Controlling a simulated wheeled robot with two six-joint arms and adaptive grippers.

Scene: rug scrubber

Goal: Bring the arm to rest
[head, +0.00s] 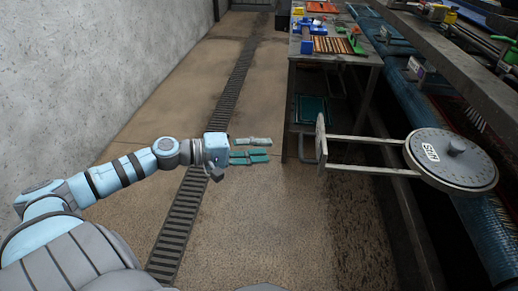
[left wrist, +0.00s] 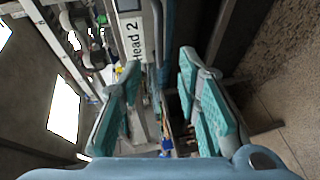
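My left arm (head: 110,175) reaches out from the left in the head view, roughly level, over the floor. Its gripper (head: 262,148) has two teal-padded fingers pointing right, apart from each other with nothing between them. In the left wrist view the gripper (left wrist: 160,68) also shows its fingers spread and empty. The fingertips are left of an upright bracket with a handle (head: 320,145) and appear apart from it. My right gripper is not in view.
Two rails join the bracket to a round grey disc (head: 452,158) at right. A workbench (head: 345,58) with coloured tools stands behind. A drain grate (head: 195,190) crosses the floor, which is clear around my arm. A concrete wall (head: 90,70) is at left. A "Head 2" label (left wrist: 133,40) shows ahead.

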